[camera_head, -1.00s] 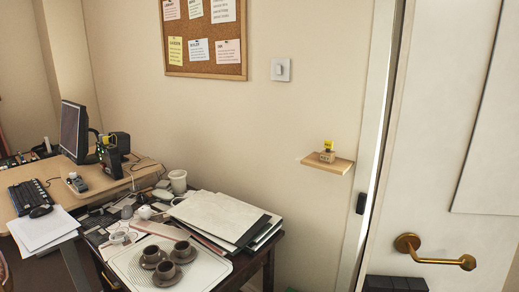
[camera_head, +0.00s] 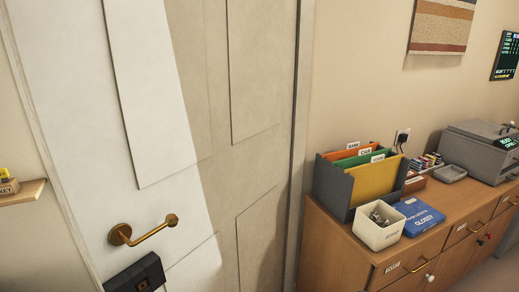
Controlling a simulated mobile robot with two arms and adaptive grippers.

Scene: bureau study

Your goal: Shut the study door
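The study door (camera_head: 190,110) is a pale panelled door that fills the left and middle of the head view. Its brass lever handle (camera_head: 145,231) is at the lower left and points right. The door's left edge runs beside a pale frame strip, and no bright gap shows there. I cannot tell whether the door is fully shut or latched. Sharp light falls on its left part and the right part is in shade. Neither of my grippers is recognisable in view.
A dark block (camera_head: 137,274) shows below the handle; its support is hidden. A small wooden shelf (camera_head: 22,192) juts out at the left. Right of the door, a wooden cabinet (camera_head: 345,258) holds a file sorter (camera_head: 335,186), a white bin (camera_head: 379,234) and a grey machine (camera_head: 478,150).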

